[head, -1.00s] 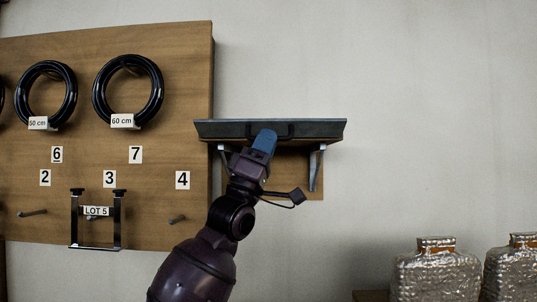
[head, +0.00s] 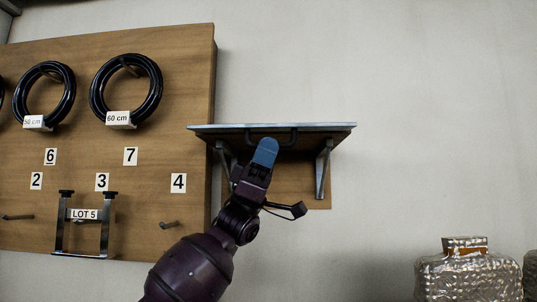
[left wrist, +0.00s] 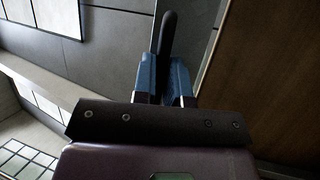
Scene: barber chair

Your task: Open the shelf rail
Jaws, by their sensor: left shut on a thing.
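The shelf (head: 320,127) is fixed on the wall with two brackets. A dark bar-shaped handle (head: 286,138) shows at its front, below the light edge. My left gripper (head: 266,148) reaches up to this handle from below. In the left wrist view, the blue fingers (left wrist: 163,80) close on a black bar (left wrist: 169,35), which sticks up between them. The fingertips hide part of the handle in the head view. My right gripper is not in view.
A wooden board (head: 180,85) with hanging black coils (head: 126,90) and a metal bracket (head: 85,235) is left of the shelf. Wrapped bottles (head: 468,275) stand at lower right. The wall right of the shelf is bare.

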